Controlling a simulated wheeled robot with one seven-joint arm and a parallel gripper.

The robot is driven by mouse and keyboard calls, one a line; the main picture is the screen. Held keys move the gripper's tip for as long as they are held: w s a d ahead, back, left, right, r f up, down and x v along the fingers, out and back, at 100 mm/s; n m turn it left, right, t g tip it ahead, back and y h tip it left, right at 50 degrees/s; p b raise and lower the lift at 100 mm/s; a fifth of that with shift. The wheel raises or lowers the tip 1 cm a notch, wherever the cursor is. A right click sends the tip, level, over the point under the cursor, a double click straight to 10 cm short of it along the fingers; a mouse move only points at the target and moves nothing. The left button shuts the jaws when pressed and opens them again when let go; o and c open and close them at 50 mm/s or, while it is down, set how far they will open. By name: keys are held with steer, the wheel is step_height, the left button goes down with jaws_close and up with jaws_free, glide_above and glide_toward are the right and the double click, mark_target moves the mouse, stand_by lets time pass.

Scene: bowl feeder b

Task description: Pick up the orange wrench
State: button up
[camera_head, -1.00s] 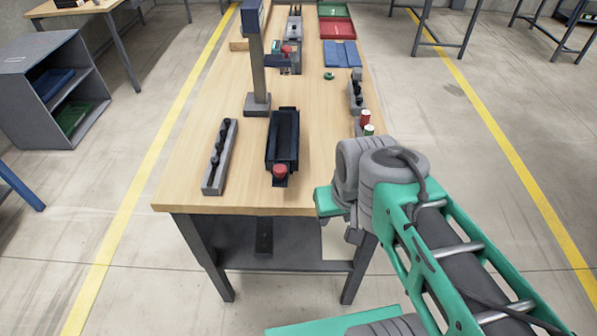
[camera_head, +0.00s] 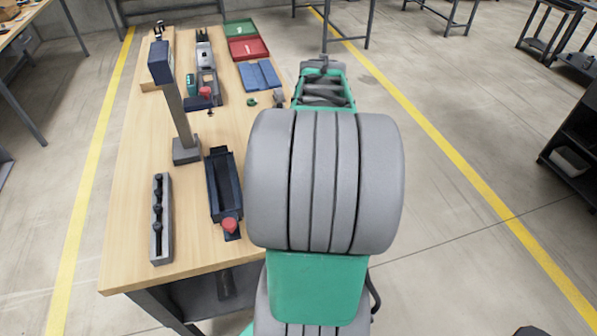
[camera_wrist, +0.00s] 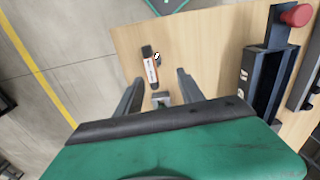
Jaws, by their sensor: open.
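I cannot make out an orange wrench for sure in either view. In the wrist view, a small elongated red-orange and white item with a dark end (camera_wrist: 150,70) lies or stands near the table's edge. I cannot tell whether it is a wrench. My gripper (camera_wrist: 158,78) is open above the table. Its two fingers point toward this item, one on each side of it in the picture, with nothing held between them. A small grey piece (camera_wrist: 161,98) shows between the fingers, partly hidden by my wrist. In the head view my arm hides the gripper's fingertips.
The wooden table (camera_head: 130,235) carries a dark trough with a red knob (camera_head: 229,225), a grey rail with black knobs (camera_head: 161,220), a grey post (camera_head: 176,105), blue plates (camera_head: 259,75), a red bin (camera_head: 248,48) and a green bin (camera_head: 240,27).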

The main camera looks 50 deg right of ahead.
steer(key=shift+s+d+f, duration=0.2)
steer(key=shift+s+d, duration=0.15)
steer(key=shift+d, duration=0.25)
steer(key=shift+s+d+f, duration=0.15)
steer(key=shift+s+d, duration=0.15)
steer(key=shift+d, duration=0.3)
steer(key=f, duration=0.2)
steer(key=f+p, duration=0.1)
steer(key=f, duration=0.1)
steer(key=f+p, duration=0.1)
steer(key=f, duration=0.1)
steer(key=shift+w+a+f, duration=0.2)
steer(key=shift+w+a, duration=0.1)
steer(key=shift+w, duration=0.05)
steer(key=shift+f, duration=0.3)
steer(key=shift+f, duration=0.25)
steer(key=shift+c, duration=0.3)
jaws_close()
